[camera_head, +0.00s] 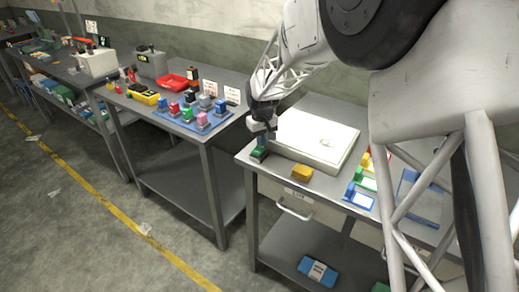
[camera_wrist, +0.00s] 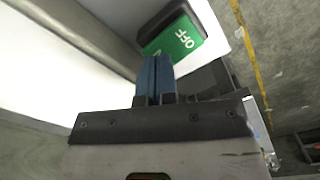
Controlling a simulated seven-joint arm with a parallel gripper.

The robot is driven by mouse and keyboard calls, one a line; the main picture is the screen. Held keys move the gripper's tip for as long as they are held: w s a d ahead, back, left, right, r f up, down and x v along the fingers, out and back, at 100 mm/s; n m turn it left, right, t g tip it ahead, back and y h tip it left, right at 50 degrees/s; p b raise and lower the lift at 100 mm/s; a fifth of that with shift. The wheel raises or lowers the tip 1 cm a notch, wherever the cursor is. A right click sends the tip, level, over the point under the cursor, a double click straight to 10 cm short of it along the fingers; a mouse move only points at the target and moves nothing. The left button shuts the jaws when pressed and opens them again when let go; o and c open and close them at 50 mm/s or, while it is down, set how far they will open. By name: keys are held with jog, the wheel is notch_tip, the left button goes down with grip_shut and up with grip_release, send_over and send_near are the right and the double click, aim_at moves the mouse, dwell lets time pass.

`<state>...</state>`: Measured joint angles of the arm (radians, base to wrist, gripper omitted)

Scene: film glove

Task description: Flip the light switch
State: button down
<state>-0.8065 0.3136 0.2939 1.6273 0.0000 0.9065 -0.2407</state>
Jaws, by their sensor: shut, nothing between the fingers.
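The light switch (camera_head: 259,154) is a small green rocker in a dark housing at the left front corner of the table, beside a white light box (camera_head: 315,137). In the wrist view the switch (camera_wrist: 178,38) shows a green face with the white word "OFF". My gripper (camera_head: 263,142) points down just above the switch. In the wrist view its blue fingers (camera_wrist: 156,60) are pressed together, with nothing between them. Their tips overlap the lower edge of the green face; I cannot tell whether they touch it. Part of the green face's lettering is hidden behind the fingers.
A yellow block (camera_head: 302,173) lies right of the switch near the front edge. A blue mat (camera_head: 196,119) with several small coloured objects is on the table to the left, across a gap.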

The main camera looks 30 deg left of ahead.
jog(key=shift+f, duration=0.55)
dwell(0.4)
jog(key=shift+r, duration=0.1)
jog(key=shift+r, duration=3.45)
